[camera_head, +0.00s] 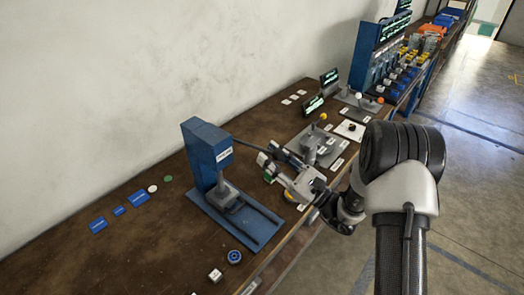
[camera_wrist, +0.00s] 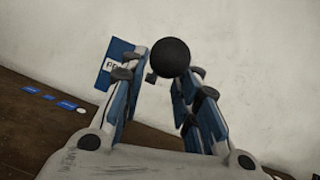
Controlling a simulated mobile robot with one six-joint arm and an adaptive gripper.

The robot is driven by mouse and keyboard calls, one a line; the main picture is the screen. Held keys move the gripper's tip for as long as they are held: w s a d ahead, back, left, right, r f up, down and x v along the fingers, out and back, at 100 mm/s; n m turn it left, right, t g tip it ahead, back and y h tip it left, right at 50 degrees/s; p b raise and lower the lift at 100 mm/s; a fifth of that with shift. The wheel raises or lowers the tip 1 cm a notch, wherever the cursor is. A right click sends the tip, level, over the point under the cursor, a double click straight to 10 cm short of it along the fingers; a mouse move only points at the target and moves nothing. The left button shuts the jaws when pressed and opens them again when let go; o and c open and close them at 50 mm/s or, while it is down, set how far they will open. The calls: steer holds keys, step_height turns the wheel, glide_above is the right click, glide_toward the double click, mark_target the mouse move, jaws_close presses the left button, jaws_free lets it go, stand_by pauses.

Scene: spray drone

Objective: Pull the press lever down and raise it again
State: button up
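The blue press (camera_head: 205,150) stands on its blue base plate on the workbench, left of my gripper in the head view. Its dark lever (camera_head: 249,145) sticks out to the right from the press head, close to level, toward my gripper (camera_head: 274,158). In the wrist view the lever's round black knob (camera_wrist: 170,57) shows at the fingertips, nearer the right finger. My gripper (camera_wrist: 160,78) is open, its fingers apart on either side. I cannot tell whether the knob touches a finger. Part of the press head (camera_wrist: 117,62) shows behind the left finger.
Blue tags (camera_head: 98,224) and small discs lie left of the press. A dark blue knob (camera_head: 234,257) and a white cube (camera_head: 215,275) lie near the front edge. A grey lever unit (camera_head: 318,150) stands right of my gripper. The wall is behind.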

mark_target(265, 151)
steer(key=shift+x, duration=1.75)
steer(key=shift+c, duration=0.5)
jaws_close()
